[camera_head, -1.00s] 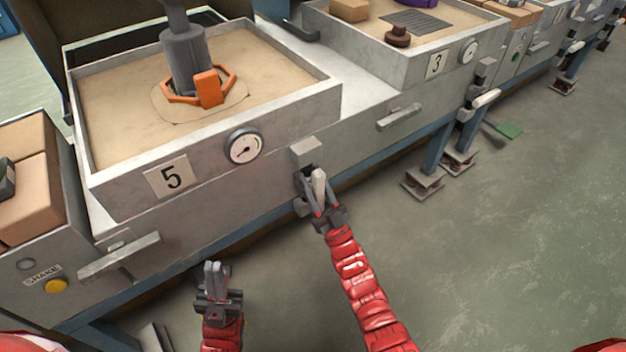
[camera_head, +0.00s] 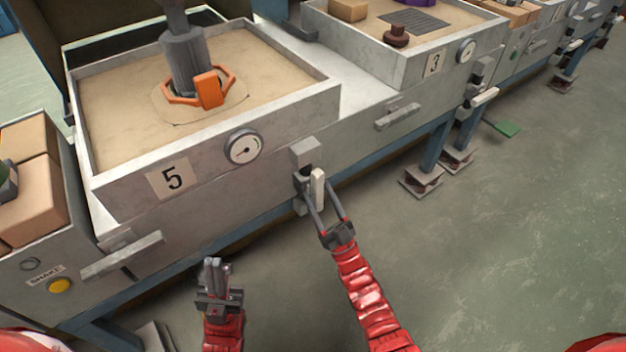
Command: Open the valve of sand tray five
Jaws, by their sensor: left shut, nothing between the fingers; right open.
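Sand tray five (camera_head: 120,195) is a grey metal box of sand with a "5" label and a round gauge (camera_head: 244,147) on its front. Its valve is a grey block (camera_head: 305,152) below the tray's right corner, with a pale handle (camera_head: 318,188) standing upright. My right gripper (camera_head: 327,200) is open, its two fingers on either side of the handle, the wrist in front and below. I cannot tell if the fingers touch it. My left gripper (camera_head: 217,268) is shut and empty, pointing up in front of the table, below the tray.
An orange ring fixture on a grey post (camera_head: 208,88) stands in the sand.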

